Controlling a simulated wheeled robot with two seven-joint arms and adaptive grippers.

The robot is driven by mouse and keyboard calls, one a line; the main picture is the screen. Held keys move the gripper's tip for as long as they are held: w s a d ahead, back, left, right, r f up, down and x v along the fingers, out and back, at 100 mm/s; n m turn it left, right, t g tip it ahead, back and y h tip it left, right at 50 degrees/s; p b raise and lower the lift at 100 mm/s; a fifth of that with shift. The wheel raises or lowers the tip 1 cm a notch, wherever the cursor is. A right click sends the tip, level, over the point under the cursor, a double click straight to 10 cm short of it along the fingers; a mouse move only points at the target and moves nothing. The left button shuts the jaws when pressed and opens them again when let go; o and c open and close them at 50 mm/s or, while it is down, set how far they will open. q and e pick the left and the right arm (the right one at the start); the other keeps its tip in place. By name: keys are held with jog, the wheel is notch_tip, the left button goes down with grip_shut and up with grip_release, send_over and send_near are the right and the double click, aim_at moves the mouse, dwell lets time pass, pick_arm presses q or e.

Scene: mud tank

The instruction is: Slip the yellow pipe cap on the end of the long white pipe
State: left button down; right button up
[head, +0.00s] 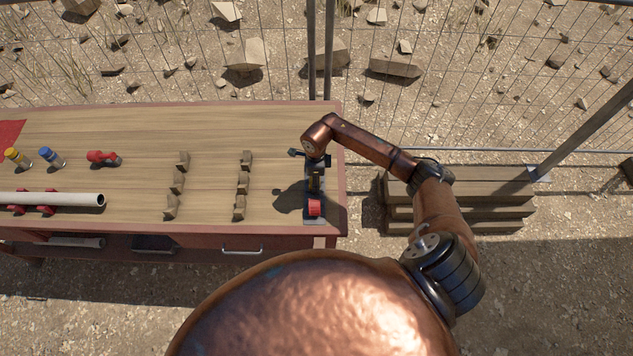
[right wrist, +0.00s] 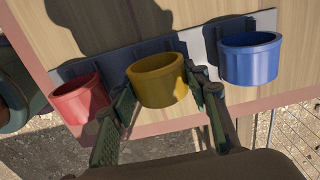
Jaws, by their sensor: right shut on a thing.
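The yellow pipe cap (right wrist: 158,88) is an open-topped cup in the middle of the right wrist view, between red and blue caps at a grey rack. My right gripper (right wrist: 163,84) has its fingers closed on both sides of it. I cannot tell whether the cap is lifted off the rack. In the head view my right gripper (head: 315,172) is over the rack at the bench's right end and mostly hides the yellow cap. The long white pipe (head: 60,199) lies level on red supports at the left, its open end facing right. My left gripper is not in view.
The red cap (right wrist: 80,100) and blue cap (right wrist: 250,58) stand close on either side. Several wooden pipe rests (head: 243,184) stand in two rows on the bench (head: 210,130). Yellow, blue and red items (head: 103,158) lie behind the pipe. A wire fence runs behind.

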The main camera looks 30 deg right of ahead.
jog(key=shift+r+p, duration=1.7)
jog(key=shift+r, duration=1.5)
jog(key=shift+r+p, duration=0.35)
jog(key=shift+r, duration=0.45)
